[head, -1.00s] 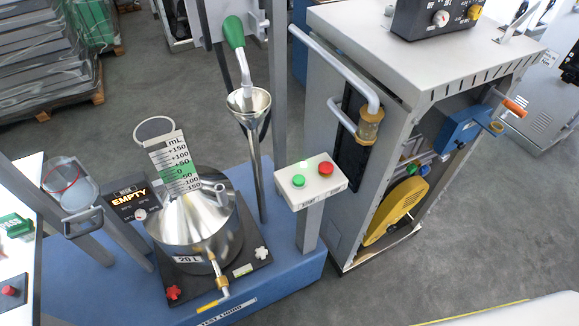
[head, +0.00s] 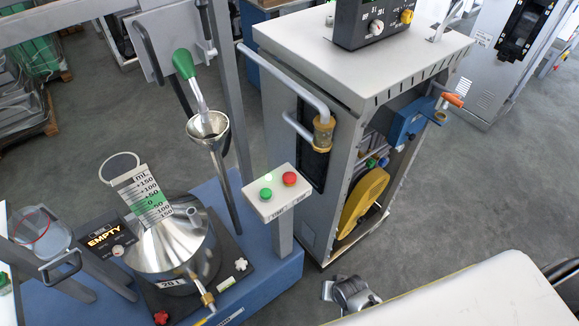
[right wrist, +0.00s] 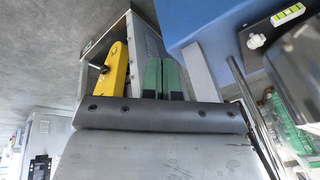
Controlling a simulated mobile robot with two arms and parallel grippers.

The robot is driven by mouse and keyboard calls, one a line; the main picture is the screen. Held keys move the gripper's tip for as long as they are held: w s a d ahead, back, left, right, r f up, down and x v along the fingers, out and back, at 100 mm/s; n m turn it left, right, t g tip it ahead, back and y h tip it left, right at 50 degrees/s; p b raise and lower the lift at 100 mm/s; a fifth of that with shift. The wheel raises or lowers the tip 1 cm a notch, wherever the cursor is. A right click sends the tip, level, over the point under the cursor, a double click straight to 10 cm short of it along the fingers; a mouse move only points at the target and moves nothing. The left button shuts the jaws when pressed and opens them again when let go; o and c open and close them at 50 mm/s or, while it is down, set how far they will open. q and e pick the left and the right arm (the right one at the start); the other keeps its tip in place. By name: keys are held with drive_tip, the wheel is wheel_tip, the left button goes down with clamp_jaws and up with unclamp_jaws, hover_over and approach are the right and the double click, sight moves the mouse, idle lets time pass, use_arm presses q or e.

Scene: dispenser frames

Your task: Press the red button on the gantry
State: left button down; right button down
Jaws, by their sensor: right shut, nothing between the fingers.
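The red button (head: 289,178) sits on the right of a small white box on a grey post, the button box (head: 279,203). A green button (head: 265,193) is beside it on the left. Nothing covers either button in the head view. My right gripper (right wrist: 164,62) shows in the right wrist view with its two green fingers together, shut and empty. It is apart from the button box, and the red button is not visible in that view. My left gripper is not in view.
A grey cabinet (head: 283,125) with a yellow wheel (head: 363,203) stands behind and right.

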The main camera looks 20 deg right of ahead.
drive_tip(key=w+a+r+m+t+y+p, duration=0.1)
drive_tip(key=w+a+r+m+p, duration=0.2)
drive_tip(key=w+r, duration=0.8)
drive_tip(key=w+a+r+m+t+y+p, duration=0.1)
drive_tip(key=w+r+m+t+p, duration=0.35)
drive_tip(key=r, duration=1.05)
wheel_tip(320, 180, up, 12)
drive_tip(key=m+g+y, duration=0.1)
drive_tip(key=m+y, duration=0.1)
drive_tip(key=m, duration=0.7)
hover_over(289, 177)
drive_tip(key=shift+r+n, duration=0.1)
drive_tip(key=shift+n, duration=0.15)
wheel_tip(289, 177, down, 3)
drive_tip(key=shift+s+f, duration=0.1)
drive_tip(key=shift+f, duration=0.05)
wheel_tip(289, 177, down, 4)
drive_tip(key=b, duration=0.3)
drive_tip(key=shift+f+b, duration=0.55)
drive_tip(key=shift+f, duration=0.2)
